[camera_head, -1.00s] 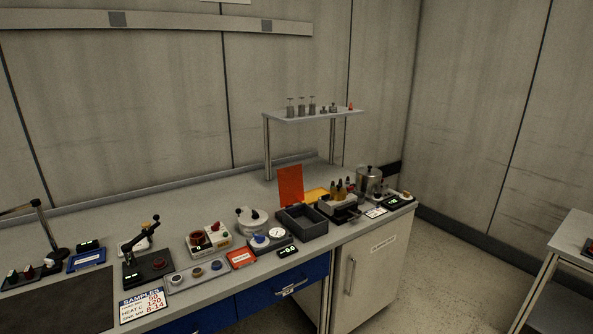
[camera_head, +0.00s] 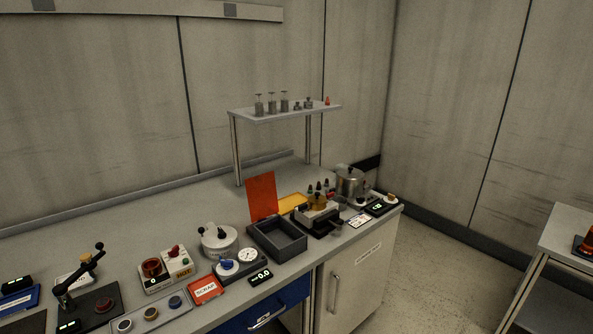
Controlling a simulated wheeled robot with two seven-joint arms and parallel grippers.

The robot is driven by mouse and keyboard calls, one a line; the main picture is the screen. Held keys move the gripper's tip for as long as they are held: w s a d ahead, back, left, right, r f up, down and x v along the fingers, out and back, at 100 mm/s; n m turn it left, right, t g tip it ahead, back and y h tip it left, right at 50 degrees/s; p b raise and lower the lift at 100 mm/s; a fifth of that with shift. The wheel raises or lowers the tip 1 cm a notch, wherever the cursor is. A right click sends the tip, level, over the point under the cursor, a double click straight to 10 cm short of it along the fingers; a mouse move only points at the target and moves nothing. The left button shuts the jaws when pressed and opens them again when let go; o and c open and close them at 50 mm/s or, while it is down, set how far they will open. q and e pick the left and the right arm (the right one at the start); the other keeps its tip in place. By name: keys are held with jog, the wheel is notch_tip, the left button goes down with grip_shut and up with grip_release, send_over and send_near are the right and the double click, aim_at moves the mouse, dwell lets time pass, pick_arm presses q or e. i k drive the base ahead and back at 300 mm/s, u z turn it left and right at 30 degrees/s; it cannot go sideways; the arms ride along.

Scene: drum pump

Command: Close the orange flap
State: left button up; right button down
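The orange flap (camera_head: 262,196) is a flat panel standing upright, open, at the back edge of a dark grey open box (camera_head: 290,247) on the bench. The inside of the box looks empty. Neither of my grippers shows in the head view.
Left of the box stand a white pot (camera_head: 219,242), a unit with a blue knob and dial (camera_head: 238,263) and a red scrap label (camera_head: 206,290). Right of it are a device with a brass part (camera_head: 317,203) and a metal pot (camera_head: 350,182). A raised shelf (camera_head: 285,110) stands behind. A side table (camera_head: 572,240) is at far right.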

aim_at(261, 190)
jog(key=u, duration=0.05)
jog(key=i, duration=0.7)
jog(key=u, duration=0.85)
jog(key=i, duration=0.35)
jog(key=u, duration=0.25)
